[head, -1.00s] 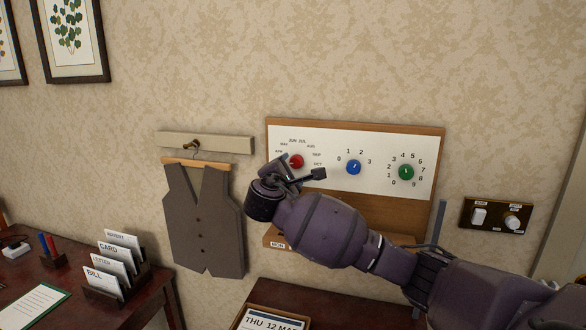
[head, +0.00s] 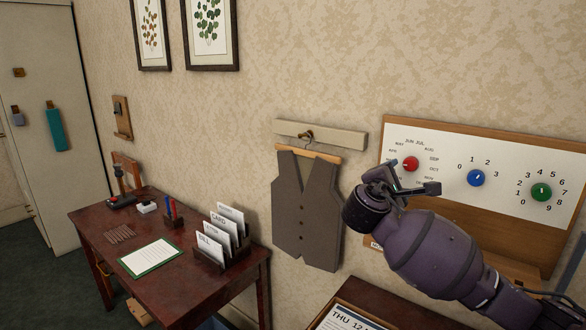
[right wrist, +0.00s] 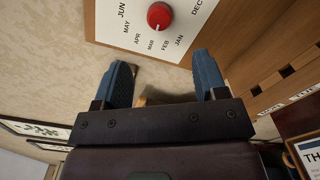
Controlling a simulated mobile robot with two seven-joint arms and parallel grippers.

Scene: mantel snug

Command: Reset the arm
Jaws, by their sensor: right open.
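My right arm comes in from the lower right of the head view. Its gripper (head: 408,190) is in front of the wall calendar board (head: 455,160), just below the red knob (head: 411,164). In the right wrist view the two blue-grey fingers (right wrist: 168,84) are spread wide with nothing between them. The red knob (right wrist: 159,16) lies beyond the fingertips, apart from them, with month names around it. The blue knob (head: 476,177) and green knob (head: 541,191) are to the right on the board. My left gripper is not in view.
A grey waistcoat (head: 322,220) hangs on a wall hook left of my right gripper. A dark desk (head: 190,286) with a letter rack (head: 238,254) and a green-edged sheet (head: 149,257) stands at left. A framed date card (head: 343,318) lies below my arm.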

